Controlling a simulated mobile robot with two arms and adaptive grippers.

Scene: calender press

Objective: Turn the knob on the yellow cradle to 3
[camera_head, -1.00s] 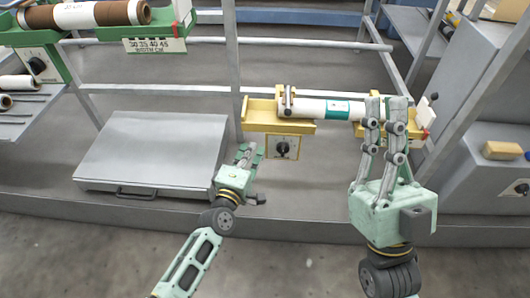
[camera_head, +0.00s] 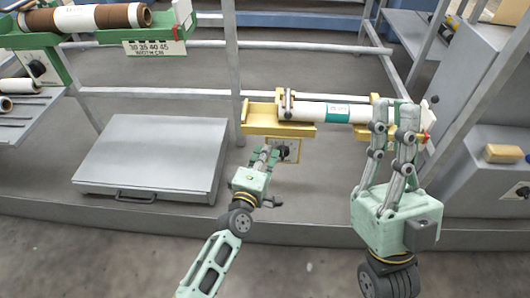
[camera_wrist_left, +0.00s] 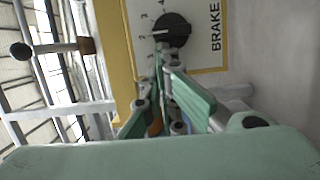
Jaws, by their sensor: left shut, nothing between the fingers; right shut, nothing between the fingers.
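The yellow cradle (camera_head: 262,122) holds a white roll with a teal band (camera_head: 320,111). Its dial plate (camera_head: 295,150) hangs below the left part. In the left wrist view the black knob (camera_wrist_left: 173,30) sits on the pale plate beside the word BRAKE; its white mark points left, close to the 2. My left gripper (camera_head: 264,155) is shut and empty in front of the plate, partly covering the knob in the head view. In the wrist view its fingertips (camera_wrist_left: 168,62) are just below the knob; contact is unclear. My right gripper (camera_head: 393,115) is shut and empty before the cradle's right end.
A green cradle (camera_head: 115,36) with a brown and white roll (camera_head: 95,17) is at upper left. A grey lidded box (camera_head: 152,160) lies left of my left gripper. Grey rails and posts (camera_head: 232,70) frame the cradle. A grey cabinet (camera_head: 475,90) stands at right.

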